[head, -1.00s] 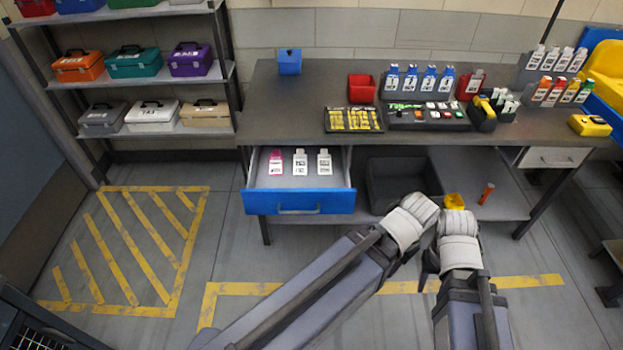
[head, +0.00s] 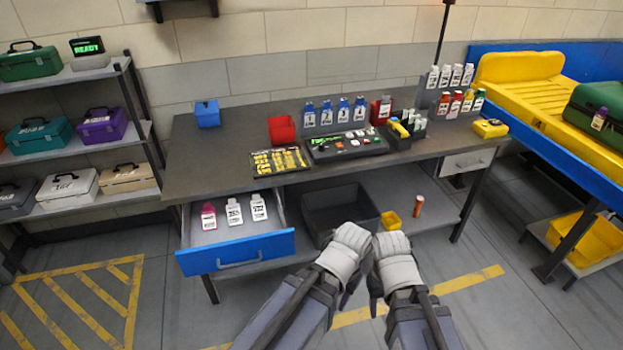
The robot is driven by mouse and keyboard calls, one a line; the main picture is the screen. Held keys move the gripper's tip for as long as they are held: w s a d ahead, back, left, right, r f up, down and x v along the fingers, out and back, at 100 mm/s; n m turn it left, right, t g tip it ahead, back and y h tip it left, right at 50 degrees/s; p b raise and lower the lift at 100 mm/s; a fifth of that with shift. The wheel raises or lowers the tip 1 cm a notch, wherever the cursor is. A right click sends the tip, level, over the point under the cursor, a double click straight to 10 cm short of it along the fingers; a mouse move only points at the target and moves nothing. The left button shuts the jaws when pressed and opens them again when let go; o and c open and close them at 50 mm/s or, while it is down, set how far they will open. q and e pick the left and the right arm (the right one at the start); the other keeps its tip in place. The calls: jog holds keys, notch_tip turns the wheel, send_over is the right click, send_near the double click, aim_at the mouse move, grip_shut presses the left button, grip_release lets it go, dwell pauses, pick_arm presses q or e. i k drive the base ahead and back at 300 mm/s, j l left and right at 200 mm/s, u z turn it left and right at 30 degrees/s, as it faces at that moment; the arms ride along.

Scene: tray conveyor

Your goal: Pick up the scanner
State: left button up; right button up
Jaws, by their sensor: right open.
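A yellow-and-black handheld device (head: 399,130), which looks like the scanner, stands on the workbench (head: 215,150), right of the control panel (head: 345,146). A yellow boxy device (head: 490,128) lies farther right near the bench edge; which of the two is the scanner is not certain. My right gripper (head: 376,298) is low in front of the bench, well away from both, mostly hidden by its own wrist. It is open and appears empty. My left arm is beside it, with its gripper mostly hidden behind the wrist; its jaws cannot be made out.
A grey bin (head: 340,212), small yellow cup (head: 391,220) and orange bottle (head: 419,206) sit on the lower shelf. Labelled bottles crowd the bench's back. A conveyor (head: 545,150) stands at right.

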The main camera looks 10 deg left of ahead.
aim_at(396, 126)
jog(key=i+l+z, duration=0.2)
jog(key=i, duration=0.35)
jog(key=i+l+z, duration=0.25)
jog(key=i, duration=0.35)
jog(key=i+l+z, duration=0.2)
jog(key=i, duration=0.4)
